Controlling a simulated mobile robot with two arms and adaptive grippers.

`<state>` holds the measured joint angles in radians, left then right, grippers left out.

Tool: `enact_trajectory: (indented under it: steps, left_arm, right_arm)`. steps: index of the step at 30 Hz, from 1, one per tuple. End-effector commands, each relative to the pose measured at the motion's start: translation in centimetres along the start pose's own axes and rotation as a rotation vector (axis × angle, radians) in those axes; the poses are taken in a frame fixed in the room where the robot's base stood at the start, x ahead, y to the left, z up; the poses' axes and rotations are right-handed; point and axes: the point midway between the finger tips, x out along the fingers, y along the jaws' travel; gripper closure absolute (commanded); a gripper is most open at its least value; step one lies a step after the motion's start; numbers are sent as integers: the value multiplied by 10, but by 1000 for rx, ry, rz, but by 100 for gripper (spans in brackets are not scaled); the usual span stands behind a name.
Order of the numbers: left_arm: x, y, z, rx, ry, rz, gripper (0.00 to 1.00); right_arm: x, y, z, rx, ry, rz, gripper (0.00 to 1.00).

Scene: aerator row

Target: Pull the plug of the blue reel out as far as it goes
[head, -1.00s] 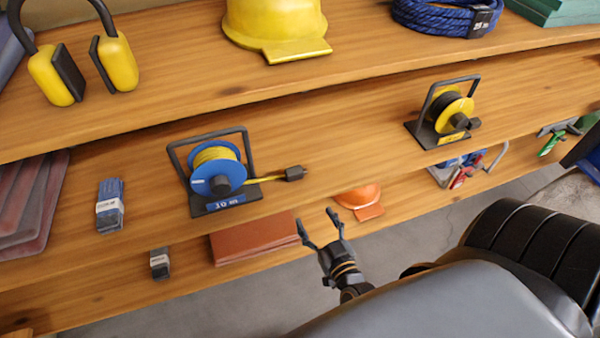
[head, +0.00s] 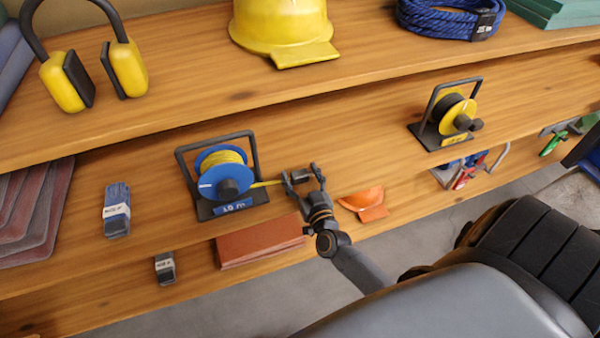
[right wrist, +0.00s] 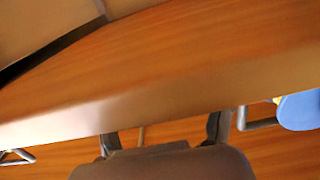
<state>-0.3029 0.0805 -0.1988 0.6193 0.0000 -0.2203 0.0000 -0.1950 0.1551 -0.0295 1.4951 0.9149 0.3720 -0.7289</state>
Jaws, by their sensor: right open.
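The blue reel (head: 222,181) with yellow cable stands in a black frame on the middle shelf in the head view. Its yellow cable (head: 266,183) runs right to my right gripper (head: 303,177). The plug at the cable's end is hidden or hard to tell from the dark fingers there. My right gripper is open, its fingers around the place where the cable ends. In the right wrist view, the fingers (right wrist: 164,136) are spread at the bottom, and part of the blue reel (right wrist: 300,109) shows at the right edge. My left gripper is not in view.
A yellow reel (head: 453,113) stands farther right on the same shelf. The upper shelf holds a yellow helmet (head: 282,28) and ear muffs (head: 93,72). The shelf between the reels is clear.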

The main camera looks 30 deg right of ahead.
Motion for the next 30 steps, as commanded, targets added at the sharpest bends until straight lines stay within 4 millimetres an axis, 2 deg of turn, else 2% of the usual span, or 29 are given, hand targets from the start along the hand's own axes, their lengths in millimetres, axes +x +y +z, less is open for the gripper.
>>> enact_trajectory:
  steps: [11, 21, 26, 30]
  left_arm:
    - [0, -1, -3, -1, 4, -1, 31]
    - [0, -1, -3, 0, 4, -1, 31]
    - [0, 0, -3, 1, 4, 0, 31]
    - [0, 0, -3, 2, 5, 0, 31]
  right_arm:
    - [5, 0, 0, 1, -1, 0, 32]
    - [5, 0, 0, 1, 0, 0, 100]
    - [5, 1, 0, 1, 0, 0, 100]
    - [5, 13, 0, -2, 0, 0, 100]
